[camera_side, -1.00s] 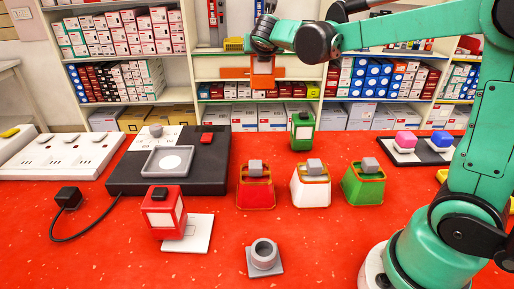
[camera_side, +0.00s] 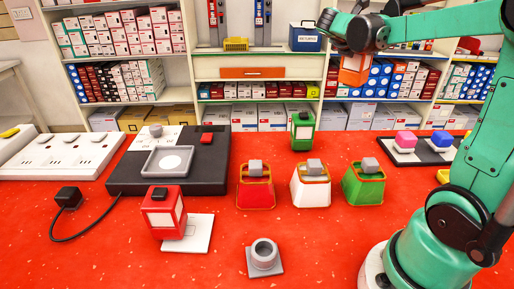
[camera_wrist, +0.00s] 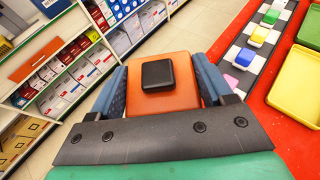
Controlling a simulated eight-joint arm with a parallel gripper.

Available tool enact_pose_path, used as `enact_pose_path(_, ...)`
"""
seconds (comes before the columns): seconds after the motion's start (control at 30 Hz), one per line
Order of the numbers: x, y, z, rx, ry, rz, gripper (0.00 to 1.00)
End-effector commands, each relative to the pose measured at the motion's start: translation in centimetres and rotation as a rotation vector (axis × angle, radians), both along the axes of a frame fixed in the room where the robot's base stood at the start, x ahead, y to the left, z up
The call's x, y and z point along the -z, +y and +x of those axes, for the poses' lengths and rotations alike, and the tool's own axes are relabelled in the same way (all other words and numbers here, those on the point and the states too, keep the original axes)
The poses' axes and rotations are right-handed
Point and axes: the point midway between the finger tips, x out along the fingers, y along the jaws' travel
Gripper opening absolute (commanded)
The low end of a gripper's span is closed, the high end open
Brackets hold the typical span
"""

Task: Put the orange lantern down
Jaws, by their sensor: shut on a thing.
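The orange lantern (camera_side: 355,70) is in my gripper (camera_side: 353,50), held up in the air at the upper right of the side view, in front of the back shelves. In the wrist view the lantern (camera_wrist: 180,97) shows as an orange block with a black square cap, and my gripper (camera_wrist: 162,85) has one blue-grey finger on each side of it. The lantern's underside is hidden in the wrist view.
On the red table stand a red lantern (camera_side: 160,220) on a white plate, a green lantern (camera_side: 303,135), red (camera_side: 256,196), white (camera_side: 311,192) and green (camera_side: 363,190) holders, a black unit (camera_side: 205,180) with a grey tray, and a grey ring (camera_side: 264,254). Coloured blocks sit right.

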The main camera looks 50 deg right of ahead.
Motion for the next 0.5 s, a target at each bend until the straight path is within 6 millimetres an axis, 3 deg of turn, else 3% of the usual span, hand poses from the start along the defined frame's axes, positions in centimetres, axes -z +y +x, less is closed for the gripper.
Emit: enact_pose_path(0.5, 11.6, 0.0, 0.1, -0.004, 0.0, -0.001, 0.0)
